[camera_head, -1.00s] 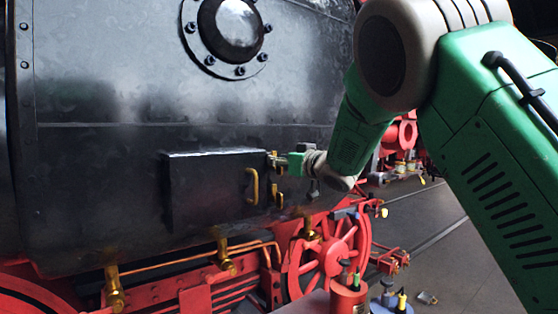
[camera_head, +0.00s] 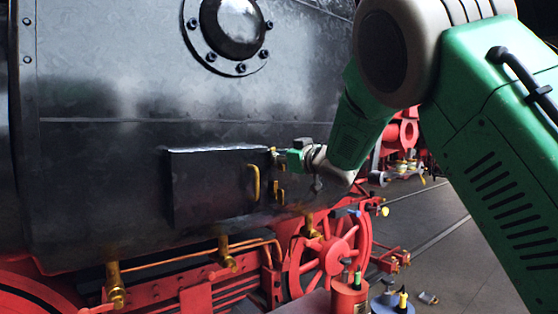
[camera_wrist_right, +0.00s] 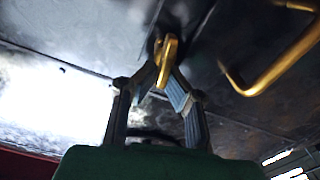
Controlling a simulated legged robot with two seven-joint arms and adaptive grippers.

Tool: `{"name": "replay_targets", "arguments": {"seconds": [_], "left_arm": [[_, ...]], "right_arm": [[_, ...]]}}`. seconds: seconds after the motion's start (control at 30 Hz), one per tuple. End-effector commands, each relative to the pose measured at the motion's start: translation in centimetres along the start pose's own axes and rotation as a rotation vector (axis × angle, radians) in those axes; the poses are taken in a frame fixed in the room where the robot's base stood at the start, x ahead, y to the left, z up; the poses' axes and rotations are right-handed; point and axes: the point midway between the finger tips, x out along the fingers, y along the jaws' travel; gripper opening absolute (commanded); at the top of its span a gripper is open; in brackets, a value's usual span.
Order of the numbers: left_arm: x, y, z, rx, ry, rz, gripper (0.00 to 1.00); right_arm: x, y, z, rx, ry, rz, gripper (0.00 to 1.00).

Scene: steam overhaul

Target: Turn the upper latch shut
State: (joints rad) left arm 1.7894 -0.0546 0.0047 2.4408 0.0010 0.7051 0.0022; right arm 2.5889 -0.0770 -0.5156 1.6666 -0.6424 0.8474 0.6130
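The upper latch (camera_head: 273,152) is a small brass piece at the upper right edge of a dark rectangular door (camera_head: 210,190) on the black locomotive side. It also shows in the right wrist view (camera_wrist_right: 166,52), projecting between my fingertips. My right gripper (camera_head: 285,156) is at the latch. In the wrist view its two fingers (camera_wrist_right: 163,80) converge with the latch's end between them and appear closed on it. The head view is too small to show the contact. A lower brass latch (camera_head: 279,194) sits below, free of the gripper. My left gripper is not in view.
A brass handle (camera_head: 254,182) stands out from the door, close beside the gripper (camera_wrist_right: 275,70). Red wheels (camera_head: 325,255) and brass pipe fittings (camera_head: 225,252) lie below. A red can (camera_head: 348,298) and a blue-grey can (camera_head: 388,302) stand at the bottom.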

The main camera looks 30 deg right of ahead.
Motion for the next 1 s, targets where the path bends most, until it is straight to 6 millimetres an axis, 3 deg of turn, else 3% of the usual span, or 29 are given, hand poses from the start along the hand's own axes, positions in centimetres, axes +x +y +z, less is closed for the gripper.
{"name": "replay_targets", "arguments": {"seconds": [0.03,1.0], "left_arm": [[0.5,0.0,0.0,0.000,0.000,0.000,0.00],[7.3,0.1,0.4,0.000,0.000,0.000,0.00]], "right_arm": [[0.0,-0.3,1.0,-0.040,-0.015,-0.002,0.00],[0.0,-1.8,2.3,-0.958,-0.018,-0.011,0.00]]}}
